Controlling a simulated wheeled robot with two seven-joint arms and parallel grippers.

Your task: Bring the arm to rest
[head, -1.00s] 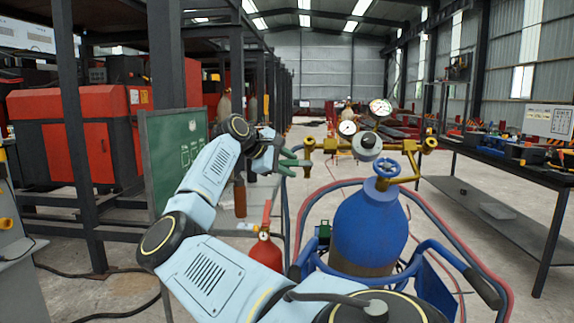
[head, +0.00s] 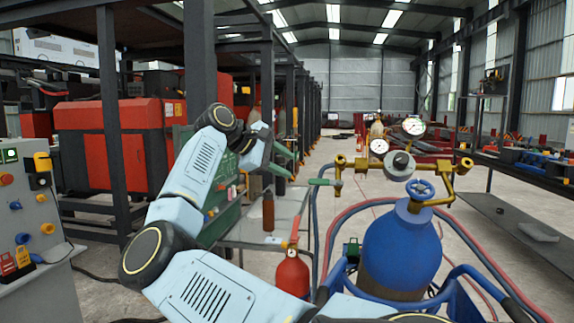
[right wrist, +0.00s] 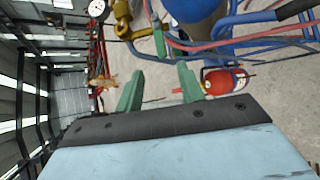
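My right arm rises from the bottom of the head view, and its gripper (head: 289,164) with green fingers is raised in the air in front of the rack side. In the right wrist view the two green fingers (right wrist: 160,72) stand apart with nothing between them, so the gripper is open and empty. My left gripper is not in view.
A blue gas cylinder (head: 400,250) with brass regulator and gauges stands on a blue cart to the right. A red extinguisher (head: 292,273) is beside it. A control panel (head: 35,215) is at left. A workbench (head: 490,165) stands at right.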

